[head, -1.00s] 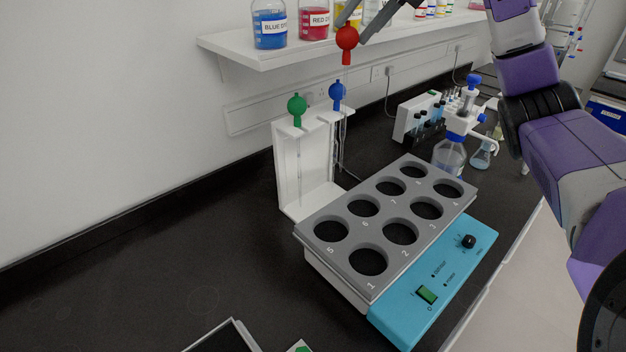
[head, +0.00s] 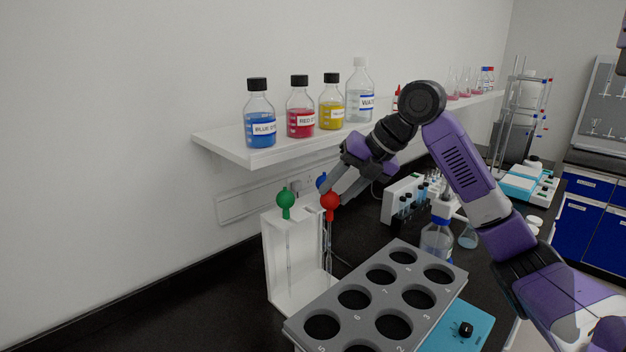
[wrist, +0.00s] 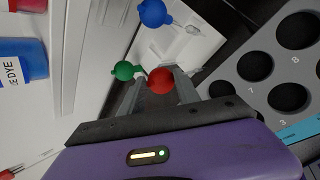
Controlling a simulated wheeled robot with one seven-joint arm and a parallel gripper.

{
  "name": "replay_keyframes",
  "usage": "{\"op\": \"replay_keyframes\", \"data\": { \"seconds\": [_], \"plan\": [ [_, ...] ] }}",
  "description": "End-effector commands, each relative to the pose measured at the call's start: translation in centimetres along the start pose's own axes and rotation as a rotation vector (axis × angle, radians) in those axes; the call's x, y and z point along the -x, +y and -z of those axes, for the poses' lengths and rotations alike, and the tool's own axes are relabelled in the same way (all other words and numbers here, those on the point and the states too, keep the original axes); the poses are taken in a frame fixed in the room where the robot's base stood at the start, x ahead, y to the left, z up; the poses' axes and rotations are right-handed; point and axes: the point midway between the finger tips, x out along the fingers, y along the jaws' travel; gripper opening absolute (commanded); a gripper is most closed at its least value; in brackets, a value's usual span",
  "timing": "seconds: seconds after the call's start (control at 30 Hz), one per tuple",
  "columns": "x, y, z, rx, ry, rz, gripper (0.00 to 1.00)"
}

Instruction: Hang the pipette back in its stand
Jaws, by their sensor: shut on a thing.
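The pipette with the red bulb (head: 329,201) is held by my gripper (head: 335,193) at the front right of the white stand (head: 280,265). In the wrist view the red bulb (wrist: 160,81) sits between my two fingers. The stand holds a green-bulbed pipette (head: 286,200) on its left and a blue-bulbed one (head: 321,180) behind, partly hidden by my finger. The red pipette's tube runs down beside the stand's right side. I cannot tell whether it sits in a slot.
A grey rack with round holes (head: 372,300) stands close in front of the stand. The shelf (head: 262,155) above carries dye bottles and a water bottle. A wash bottle (head: 437,238) and a white vial box (head: 402,200) stand to the right.

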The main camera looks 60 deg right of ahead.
Motion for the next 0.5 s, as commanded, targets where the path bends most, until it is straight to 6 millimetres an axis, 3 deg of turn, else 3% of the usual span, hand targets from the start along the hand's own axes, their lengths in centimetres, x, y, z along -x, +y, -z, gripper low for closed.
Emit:
{"op": "replay_keyframes", "data": {
  "seconds": [0.1, 0.5],
  "plan": [
    [-1.0, 1.3, -1.6, 0.000, 0.002, 0.001, 0.26],
    [-3.4, 3.5, -4.5, -0.001, 0.002, 0.001, 0.26]
  ]
}}
